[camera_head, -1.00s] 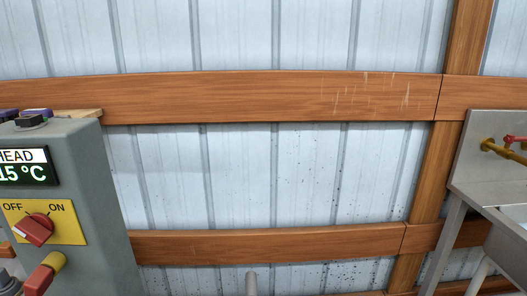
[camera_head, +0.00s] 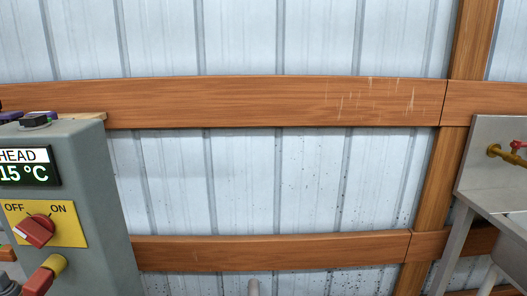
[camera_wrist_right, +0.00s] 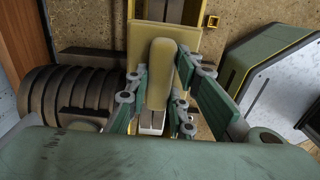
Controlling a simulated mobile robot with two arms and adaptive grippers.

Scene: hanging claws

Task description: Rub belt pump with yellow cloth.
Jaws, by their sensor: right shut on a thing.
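A flat yellow sheet shows behind the fingers. A dark ribbed cylinder (camera_wrist_right: 72,97) lies just left of the gripper. It may be part of the belt pump, but I cannot tell for sure. Whether the cloth touches anything is hidden. My left gripper is not in view.
A grey control box (camera_head: 88,190) with a temperature display and red switch stands at the left in the head view. A metal sink (camera_head: 490,185) with a red-handled tap is at the right. In the wrist view a green-and-yellow-edged object (camera_wrist_right: 262,75) stands right of the gripper.

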